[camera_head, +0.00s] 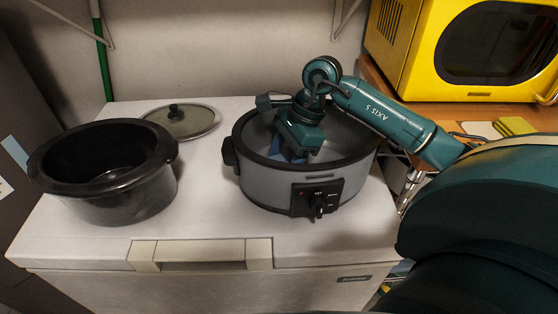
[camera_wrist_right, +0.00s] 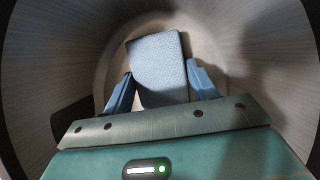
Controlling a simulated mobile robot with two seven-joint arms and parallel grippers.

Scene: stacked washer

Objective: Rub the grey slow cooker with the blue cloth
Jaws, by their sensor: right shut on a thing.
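The grey slow cooker (camera_head: 268,184) stands on the white chest freezer, with its dark control panel and knob facing front. My right gripper (camera_head: 291,150) reaches down into its open bowl. In the right wrist view the gripper (camera_wrist_right: 163,92) is shut on the blue cloth (camera_wrist_right: 158,62), a folded light-blue block between the two blue fingers. The cooker's round inner wall (camera_wrist_right: 60,70) surrounds them. The cloth is over the pale bottom; whether it touches cannot be told. In the head view the gripper mostly hides the cloth. My left gripper is not in view.
A black pot (camera_head: 128,205) stands left of the cooker on the freezer top (camera_head: 208,222). A glass lid (camera_head: 185,122) lies behind it. A yellow microwave (camera_head: 450,45) sits on a wooden surface at back right. The freezer's front strip is clear.

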